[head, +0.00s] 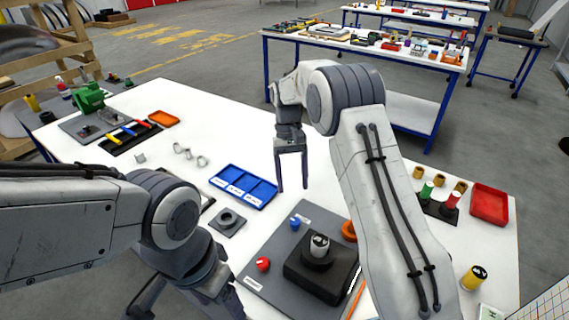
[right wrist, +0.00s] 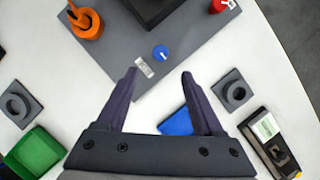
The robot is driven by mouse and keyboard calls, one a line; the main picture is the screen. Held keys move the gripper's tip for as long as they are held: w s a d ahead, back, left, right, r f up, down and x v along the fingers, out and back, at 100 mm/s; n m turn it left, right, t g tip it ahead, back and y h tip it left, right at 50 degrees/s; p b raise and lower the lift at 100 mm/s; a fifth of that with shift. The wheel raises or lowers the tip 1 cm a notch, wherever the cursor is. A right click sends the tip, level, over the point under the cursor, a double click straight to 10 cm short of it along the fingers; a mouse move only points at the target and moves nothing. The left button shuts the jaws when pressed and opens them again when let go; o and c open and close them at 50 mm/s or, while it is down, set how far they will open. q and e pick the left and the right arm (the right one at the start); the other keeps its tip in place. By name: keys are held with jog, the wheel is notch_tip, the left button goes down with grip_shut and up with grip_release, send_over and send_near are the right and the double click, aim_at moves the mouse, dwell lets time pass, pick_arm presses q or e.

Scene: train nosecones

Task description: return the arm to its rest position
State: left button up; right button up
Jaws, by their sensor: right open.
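My right gripper (head: 293,187) hangs with its fingers pointing down above the white table, beyond the grey mat and right of the blue tray. In the right wrist view its two fingers (right wrist: 160,73) are spread apart with nothing between them. My right arm is raised over the right half of the table and hides part of it. My left arm comes in from the left; its gripper is low at the bottom edge, partly cut off, and its finger opening is unclear.
The grey mat (head: 265,285) bears a black block (head: 300,278) with a cylinder, a blue knob (head: 295,223) and a red knob (head: 263,264). A blue divided tray (head: 243,199) lies left. A red tray (head: 489,206) stands right. The table's far middle is clear.

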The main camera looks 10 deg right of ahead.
jog(key=s+a+r+n+t, duration=0.1)
jog(key=s+a+r+n, duration=0.1)
jog(key=s+a+r, duration=0.4)
jog(key=s+a+r+n+t, duration=0.15)
jog(key=s+a, duration=0.25)
jog(key=s, duration=0.4)
jog(key=s+n+t+y, duration=0.1)
jog(key=s+n, duration=0.3)
jog(key=s, duration=1.3)
jog(key=shift+d+f+t, duration=0.35)
jog(key=shift+d+t, duration=0.05)
jog(key=shift+t, duration=0.05)
jog(key=shift+s, duration=0.1)
